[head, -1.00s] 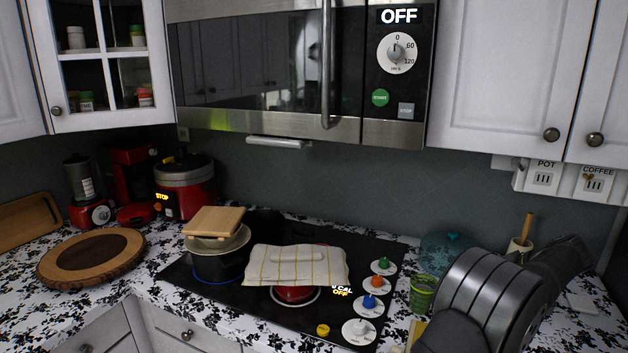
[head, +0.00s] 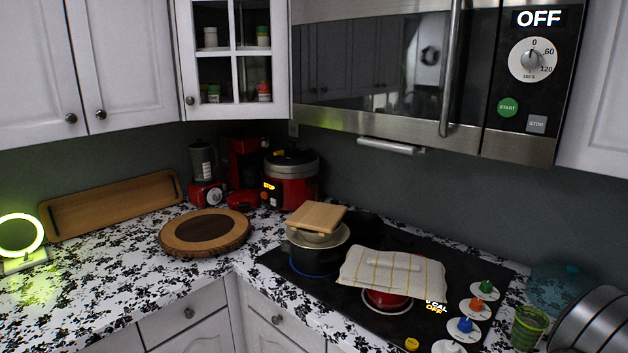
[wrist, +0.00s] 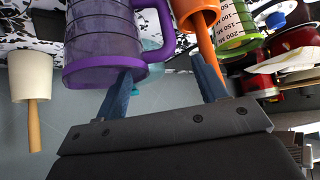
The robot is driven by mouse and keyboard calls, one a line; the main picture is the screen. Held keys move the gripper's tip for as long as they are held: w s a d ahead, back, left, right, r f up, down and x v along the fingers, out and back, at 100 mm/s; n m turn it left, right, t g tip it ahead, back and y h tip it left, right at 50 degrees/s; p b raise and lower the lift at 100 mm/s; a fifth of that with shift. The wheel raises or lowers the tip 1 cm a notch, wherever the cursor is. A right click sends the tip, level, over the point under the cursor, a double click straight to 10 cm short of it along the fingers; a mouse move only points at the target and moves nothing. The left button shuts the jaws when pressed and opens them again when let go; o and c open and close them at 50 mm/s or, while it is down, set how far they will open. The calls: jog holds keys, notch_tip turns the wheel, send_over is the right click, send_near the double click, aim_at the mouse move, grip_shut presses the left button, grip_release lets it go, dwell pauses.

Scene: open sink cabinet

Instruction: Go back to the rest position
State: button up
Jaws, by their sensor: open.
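My gripper (wrist: 165,85) shows in the wrist view with its two blue fingers spread apart and nothing held between them. The wrist picture looks upside down. A clear jug with a purple rim and handle (wrist: 103,35) is close to the left finger; I cannot tell whether they touch. An orange tool with a long handle (wrist: 204,40) shows by the right finger.
A cloth-covered red pot (head: 386,300) and a dark pot with a wooden board on top (head: 316,255) stand on the black cooktop (head: 340,308). A green cup (head: 528,327) stands near my arm. A microwave (head: 420,75) hangs above. The left counter has free room.

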jog(key=s+a+f+v, duration=0.1)
jog(key=s+f+v, duration=0.1)
jog(key=v, duration=1.2)
jog(key=w+a+m+h, duration=0.3)
jog(key=w+a, duration=0.4)
jog(key=a, duration=0.4)
jog(key=w+a+f+m+g+h, duration=0.1)
jog(key=w+a+m, duration=0.4)
jog(key=a, duration=0.7)
jog(key=shift+w+f+h, duration=0.3)
jog(key=shift+w+h, duration=0.6)
jog(key=shift+w, duration=0.3)
jog(key=shift+o, duration=0.2)
